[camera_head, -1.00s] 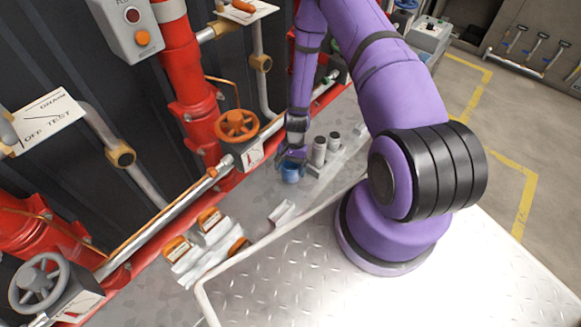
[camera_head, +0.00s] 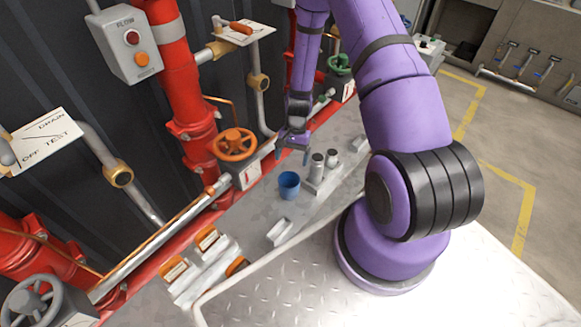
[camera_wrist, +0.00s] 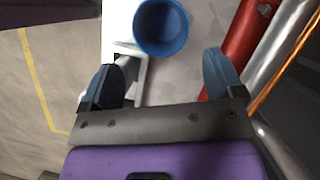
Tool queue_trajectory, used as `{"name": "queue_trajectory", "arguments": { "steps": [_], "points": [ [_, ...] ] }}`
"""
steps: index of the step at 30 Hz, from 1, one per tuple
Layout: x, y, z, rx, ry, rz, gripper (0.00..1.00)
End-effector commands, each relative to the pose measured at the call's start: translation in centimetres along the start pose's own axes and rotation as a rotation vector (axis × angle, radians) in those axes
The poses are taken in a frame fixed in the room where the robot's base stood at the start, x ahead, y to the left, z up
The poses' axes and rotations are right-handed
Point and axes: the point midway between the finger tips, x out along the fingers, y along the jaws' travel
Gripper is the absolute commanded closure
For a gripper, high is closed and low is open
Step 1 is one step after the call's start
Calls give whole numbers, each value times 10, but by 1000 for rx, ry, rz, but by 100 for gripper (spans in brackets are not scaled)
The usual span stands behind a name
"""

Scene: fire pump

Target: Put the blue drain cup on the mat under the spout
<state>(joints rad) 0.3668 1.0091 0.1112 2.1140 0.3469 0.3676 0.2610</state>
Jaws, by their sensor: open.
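The blue cup (camera_head: 289,185) stands upright on the grey speckled bench top, left of two small grey cylinders. It also shows in the wrist view (camera_wrist: 161,28), open end toward the camera, beyond my fingertips. My gripper (camera_head: 292,154) hangs above and behind the cup, apart from it. In the wrist view my gripper (camera_wrist: 165,72) has its two blue fingers spread wide with nothing between them. I cannot make out a distinct mat or the spout.
An orange handwheel (camera_head: 234,144) and red pipes line the left side.

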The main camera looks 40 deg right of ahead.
Motion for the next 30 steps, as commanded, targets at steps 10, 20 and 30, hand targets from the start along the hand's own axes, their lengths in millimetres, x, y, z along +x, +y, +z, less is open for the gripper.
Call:
{"name": "queue_trajectory", "arguments": {
  "steps": [10,20,30],
  "points": [
    [-13,-1,1,-4,3,0,13],
    [-95,-20,21,-126,89,-16,13],
    [-199,-33,69,-292,208,-28,13]
  ]
}}
